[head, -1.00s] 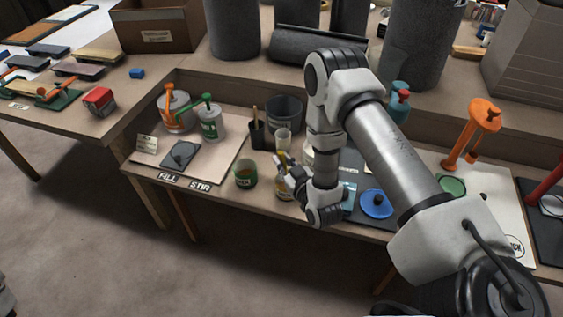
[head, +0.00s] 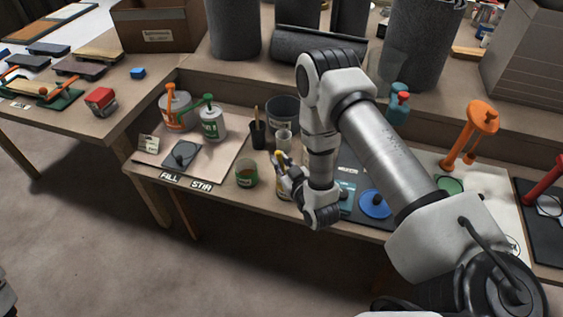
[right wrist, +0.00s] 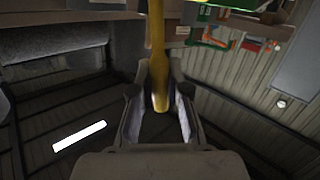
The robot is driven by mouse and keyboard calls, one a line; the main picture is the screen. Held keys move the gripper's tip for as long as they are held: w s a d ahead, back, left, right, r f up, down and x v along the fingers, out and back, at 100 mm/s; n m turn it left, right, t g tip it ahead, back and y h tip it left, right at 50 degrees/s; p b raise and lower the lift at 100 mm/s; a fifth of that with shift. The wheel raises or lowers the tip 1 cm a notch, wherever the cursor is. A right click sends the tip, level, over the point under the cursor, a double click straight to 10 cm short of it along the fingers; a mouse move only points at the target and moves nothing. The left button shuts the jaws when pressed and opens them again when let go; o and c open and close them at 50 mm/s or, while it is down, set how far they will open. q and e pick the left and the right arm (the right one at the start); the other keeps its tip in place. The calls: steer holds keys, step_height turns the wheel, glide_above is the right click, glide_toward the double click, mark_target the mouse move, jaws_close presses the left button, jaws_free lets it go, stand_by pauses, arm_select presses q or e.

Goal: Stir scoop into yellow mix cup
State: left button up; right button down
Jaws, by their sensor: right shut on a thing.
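My right gripper (head: 286,170) is in the middle of the head view, over the front part of the low bench. It is shut on a yellow scoop, whose handle (right wrist: 157,55) runs between the fingers in the right wrist view. The scoop's far end is hidden. A cup (head: 283,190) stands just below the gripper, mostly covered by it; I cannot tell whether the scoop is inside it. A cup with a green band (head: 246,175) stands to its left.
A black holder with a stick (head: 258,135), a pale cup (head: 283,139) and a dark grey bucket (head: 284,111) stand behind the gripper. A green-handled can (head: 211,123) is to the left, a blue disc (head: 374,203) to the right. The bench's front edge is close by.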

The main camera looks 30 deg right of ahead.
mark_target(276, 152)
steer(key=r+p, duration=0.1)
steer(key=r, duration=0.1)
steer(key=r+p, duration=0.1)
steer(key=r, duration=0.1)
steer(key=r+p, duration=0.1)
steer(key=r, duration=0.1)
steer(key=shift+w+a+p, duration=0.4)
steer(key=shift+f, duration=0.1)
step_height(276, 152, up, 5)
steer(key=p, duration=0.4)
stand_by(0.4)
